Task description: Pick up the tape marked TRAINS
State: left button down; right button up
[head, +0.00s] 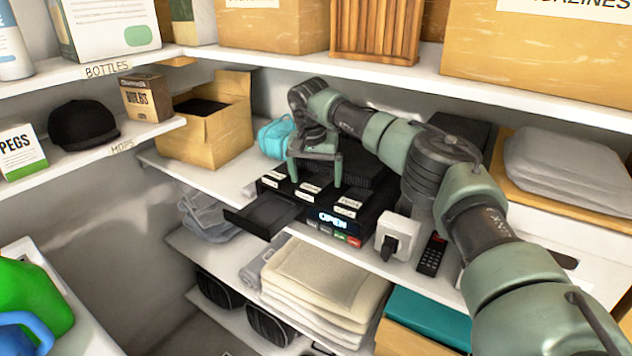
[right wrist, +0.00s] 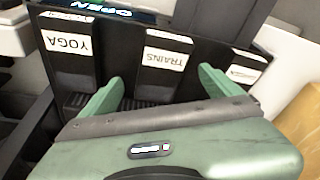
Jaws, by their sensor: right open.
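The tape marked TRAINS (right wrist: 168,50) is a black cassette with a white label, in the middle of a row of tapes on the black player. In the head view the middle tape (head: 308,189) is too small to read. My right gripper (head: 315,180) is open, fingers pointing down over the row. In the right wrist view my right gripper's fingers (right wrist: 160,80) spread to either side of the TRAINS tape; I cannot tell whether they touch it. The YOGA tape (right wrist: 72,60) is on one side, and a tape with an unclear label (right wrist: 242,68) on the other. My left gripper is not in view.
The black player (head: 318,224) shows OPEN, and its tray (head: 265,213) sticks out over the shelf edge. A white adapter (head: 397,236) and a remote (head: 431,255) lie to its right. A turquoise bag (head: 274,137) is behind left. An upper shelf (head: 420,77) hangs above.

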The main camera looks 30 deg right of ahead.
jog(key=shift+x, duration=0.85)
jog(key=c, duration=1.8)
